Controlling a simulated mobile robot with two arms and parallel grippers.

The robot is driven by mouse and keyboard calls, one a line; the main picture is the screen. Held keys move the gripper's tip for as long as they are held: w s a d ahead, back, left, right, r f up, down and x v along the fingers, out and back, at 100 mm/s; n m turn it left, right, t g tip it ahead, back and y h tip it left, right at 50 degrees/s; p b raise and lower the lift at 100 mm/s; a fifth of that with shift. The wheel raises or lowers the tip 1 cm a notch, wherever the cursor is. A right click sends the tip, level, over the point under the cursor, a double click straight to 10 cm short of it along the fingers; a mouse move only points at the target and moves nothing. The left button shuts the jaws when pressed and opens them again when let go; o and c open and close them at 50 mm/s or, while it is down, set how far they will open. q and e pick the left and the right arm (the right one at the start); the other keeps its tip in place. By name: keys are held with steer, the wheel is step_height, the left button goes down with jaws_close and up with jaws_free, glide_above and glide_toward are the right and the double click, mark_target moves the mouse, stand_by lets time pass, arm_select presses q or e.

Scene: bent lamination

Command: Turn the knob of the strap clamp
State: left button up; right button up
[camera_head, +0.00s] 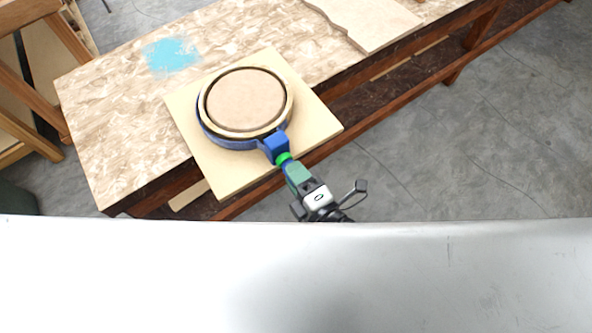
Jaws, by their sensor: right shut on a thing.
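A strap clamp (234,143) with a blue band lies around a ring-shaped wooden lamination (288,100) and a round wooden form (245,100). Its blue block (276,145) points toward me at the lower right of the ring. A green knob part (283,158) sits at the end of that block. My right gripper (288,166) is shut on the knob, and its fingers hide most of the knob's handle. My left gripper is not in view.
The clamp rests on a square pale board (305,115) that overhangs the front edge of the workbench (105,110). A wavy-edged wooden panel (375,25) lies at the bench's back right. Wooden frames (25,115) stand at the left. Open concrete floor (480,150) lies to the right.

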steer(key=m+p, duration=0.2)
steer(key=m, duration=0.2)
steer(key=shift+r+m, duration=0.15)
steer(key=shift+m, duration=0.25)
steer(key=m+p, duration=0.2)
steer(key=m, duration=0.3)
steer(key=shift+r+m+p, duration=0.1)
steer(key=shift+m+p, duration=0.2)
steer(key=shift+m, duration=0.3)
steer(key=m+p, duration=0.2)
steer(key=p, duration=0.2)
steer(key=shift+r+m, duration=0.1)
steer(key=shift+m, duration=0.2)
steer(key=shift+f+m+p, duration=0.25)
steer(key=shift+m+p, duration=0.25)
steer(key=shift+p, duration=0.4)
steer(key=o, duration=0.9)
steer(key=shift+d, duration=0.1)
